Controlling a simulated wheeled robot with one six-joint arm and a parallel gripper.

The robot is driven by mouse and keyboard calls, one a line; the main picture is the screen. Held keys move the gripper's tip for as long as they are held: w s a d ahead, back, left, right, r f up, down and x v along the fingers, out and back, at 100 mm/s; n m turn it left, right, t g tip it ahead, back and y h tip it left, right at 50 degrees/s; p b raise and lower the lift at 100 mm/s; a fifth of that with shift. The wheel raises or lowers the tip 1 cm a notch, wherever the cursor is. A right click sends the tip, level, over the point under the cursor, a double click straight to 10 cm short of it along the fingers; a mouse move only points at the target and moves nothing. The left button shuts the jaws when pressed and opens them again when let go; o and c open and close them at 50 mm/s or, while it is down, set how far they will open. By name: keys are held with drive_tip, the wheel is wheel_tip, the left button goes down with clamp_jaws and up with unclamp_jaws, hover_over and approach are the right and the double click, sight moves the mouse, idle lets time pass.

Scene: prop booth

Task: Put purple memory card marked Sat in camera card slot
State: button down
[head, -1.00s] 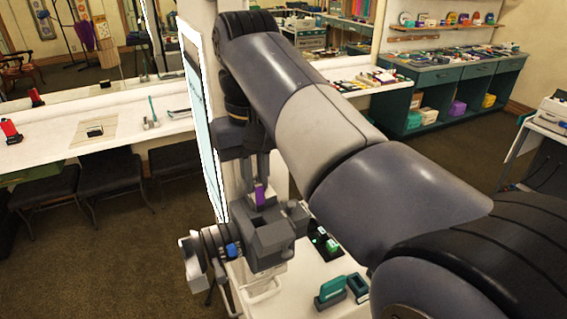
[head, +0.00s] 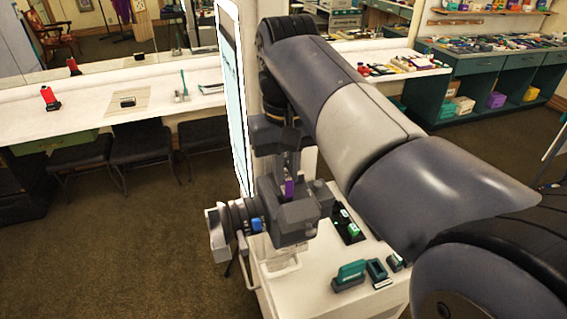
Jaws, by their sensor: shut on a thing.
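A purple memory card (head: 289,188) is held at the tips of my gripper (head: 289,172), which is shut on it and points down. Its marking cannot be read in the head view. The grey camera (head: 292,222) stands on the white cart, directly below my gripper. The card's lower end is at the camera's top. The slot is hidden, so I cannot tell whether the card is inside it.
The white cart (head: 316,284) also carries a dark tray with green-lit items (head: 347,226) and teal-green blocks (head: 351,272) at its front right. A tall bright-edged panel (head: 232,100) stands close at left. A white counter (head: 60,125) runs behind.

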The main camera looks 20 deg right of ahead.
drive_tip(key=shift+s+f, duration=0.1)
drive_tip(key=shift+f, duration=0.1)
idle(0.4)
drive_tip(key=shift+f, duration=0.3)
idle(0.7)
drive_tip(key=shift+f+b, duration=0.5)
drive_tip(key=shift+f, duration=0.2)
drive_tip(key=shift+f, duration=0.2)
drive_tip(key=shift+f+b, duration=0.4)
drive_tip(key=shift+f, duration=0.15)
drive_tip(key=c, duration=1.4)
unclamp_jaws()
drive_tip(key=shift+o, duration=0.2)
